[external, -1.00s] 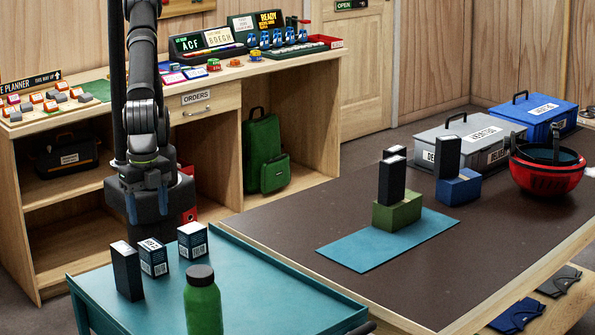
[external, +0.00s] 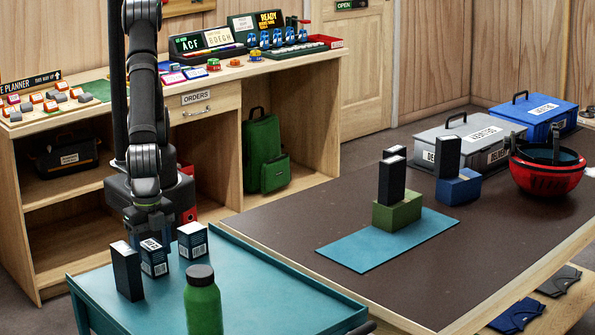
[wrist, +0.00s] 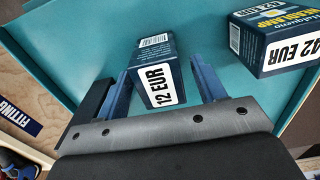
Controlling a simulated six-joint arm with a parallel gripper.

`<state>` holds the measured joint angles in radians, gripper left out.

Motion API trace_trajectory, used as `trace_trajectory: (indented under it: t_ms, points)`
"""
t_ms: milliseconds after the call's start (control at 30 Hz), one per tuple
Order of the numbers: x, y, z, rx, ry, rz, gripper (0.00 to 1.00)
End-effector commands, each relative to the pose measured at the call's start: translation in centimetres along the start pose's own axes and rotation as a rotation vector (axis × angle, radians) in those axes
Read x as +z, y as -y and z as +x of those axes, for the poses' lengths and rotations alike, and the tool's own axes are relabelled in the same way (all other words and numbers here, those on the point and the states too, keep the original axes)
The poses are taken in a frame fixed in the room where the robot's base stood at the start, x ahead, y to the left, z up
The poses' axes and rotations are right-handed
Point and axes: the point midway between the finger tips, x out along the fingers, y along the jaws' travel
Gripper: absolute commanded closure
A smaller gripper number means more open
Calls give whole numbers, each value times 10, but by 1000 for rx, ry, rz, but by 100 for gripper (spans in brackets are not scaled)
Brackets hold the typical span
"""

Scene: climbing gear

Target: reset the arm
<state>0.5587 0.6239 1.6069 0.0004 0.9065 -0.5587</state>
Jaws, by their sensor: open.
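My gripper (external: 153,232) hangs low at the back edge of the teal table, just over the small boxes. In the wrist view my gripper (wrist: 160,78) is open, with its blue fingers on either side of a dark blue box (wrist: 152,68) marked 12 EUR. I cannot tell whether the fingers touch it. In the external view this looks like the middle box (external: 154,262), between a dark box (external: 127,273) on the left and another box (external: 193,241) on the right. The fingertips are mostly hidden there.
A green bottle (external: 203,303) stands in front of the boxes on the teal table (external: 262,290). A box marked 42 EUR (wrist: 292,42) is close to the right finger. The brown table (external: 440,265) at right holds blocks, cases and a red helmet (external: 545,180).

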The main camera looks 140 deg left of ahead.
Motion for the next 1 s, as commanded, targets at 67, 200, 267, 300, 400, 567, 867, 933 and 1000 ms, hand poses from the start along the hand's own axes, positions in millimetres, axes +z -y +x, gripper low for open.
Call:
trace_trajectory:
  t_ms: [67, 200, 267, 300, 400, 567, 867, 933, 1000]
  points:
    - [0, 0, -8, 0, 0, 0, 37]
    - [0, 0, -15, -1, 2, 0, 37]
    - [0, 0, -16, -2, 2, 0, 37]
    - [0, 0, -17, -2, 3, 0, 37]
    - [0, 0, -17, -2, 3, 0, 37]
    - [0, 0, -16, -2, 3, 0, 37]
    - [1, 1, 15, -4, 6, 0, 37]
    - [-1, 0, 5, 1, -2, 0, 37]
    - [-1, 0, -11, 2, -2, 0, 37]
